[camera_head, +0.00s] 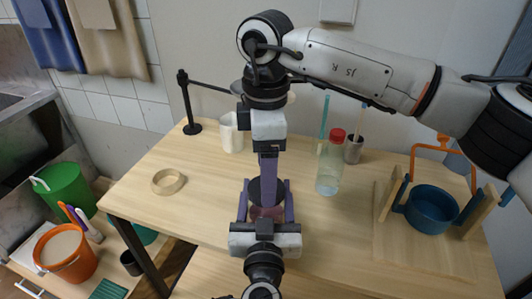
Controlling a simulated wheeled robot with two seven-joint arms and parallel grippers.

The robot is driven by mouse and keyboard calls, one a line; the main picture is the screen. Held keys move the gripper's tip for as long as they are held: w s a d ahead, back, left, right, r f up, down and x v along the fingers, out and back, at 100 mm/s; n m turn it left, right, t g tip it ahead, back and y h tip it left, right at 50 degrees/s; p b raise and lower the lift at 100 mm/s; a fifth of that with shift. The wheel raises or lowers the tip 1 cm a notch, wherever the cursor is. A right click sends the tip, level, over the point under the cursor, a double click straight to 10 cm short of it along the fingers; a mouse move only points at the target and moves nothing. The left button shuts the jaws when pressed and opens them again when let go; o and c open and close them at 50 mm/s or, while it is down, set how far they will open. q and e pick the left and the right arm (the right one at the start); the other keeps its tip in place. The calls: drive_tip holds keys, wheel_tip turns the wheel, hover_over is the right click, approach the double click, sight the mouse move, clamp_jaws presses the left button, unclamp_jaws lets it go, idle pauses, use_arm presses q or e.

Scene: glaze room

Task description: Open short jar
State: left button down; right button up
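The short jar (267,213) stands on the wooden table, with a pinkish body and a dark lid (253,190). My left gripper (266,205) reaches in from the bottom, one purple finger on each side of the jar, and appears shut on its body. My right gripper (268,190) points straight down over the jar from above. Its near purple finger covers the middle of the lid and hides the other finger, so I cannot tell whether it grips the lid.
A tape-like ring (168,181) lies left. The table's left part is mostly clear.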

drive_tip(key=shift+f, duration=1.25)
